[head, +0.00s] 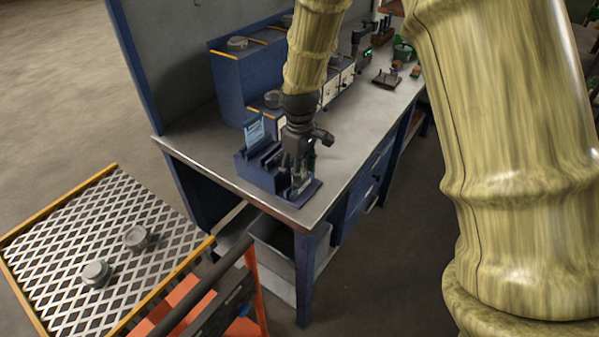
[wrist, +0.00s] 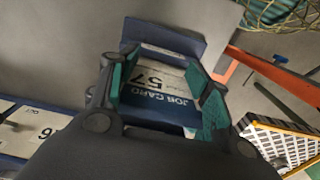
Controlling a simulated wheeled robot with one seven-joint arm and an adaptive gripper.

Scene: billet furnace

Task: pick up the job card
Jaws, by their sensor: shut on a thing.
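The job card (wrist: 158,85) is white and blue, with "JOB CARD" and "57" on it. In the wrist view it lies between the two teal-lined fingers of my gripper (wrist: 165,90), which is shut on it. In the head view my gripper (head: 295,170) points down at the front right of a dark blue stepped rack (head: 248,172) on the bench corner. The held card is mostly hidden by the fingers there, and I cannot tell whether its lower edge is in the rack. Another light-blue card (head: 255,131) stands upright at the rack's back left.
The grey bench top (head: 350,140) is clear right of the rack. Blue boxes (head: 240,80) with round grey parts stand behind. A mesh-topped cart (head: 60,250) with two round parts is at lower left. Bins (head: 285,245) sit under the bench.

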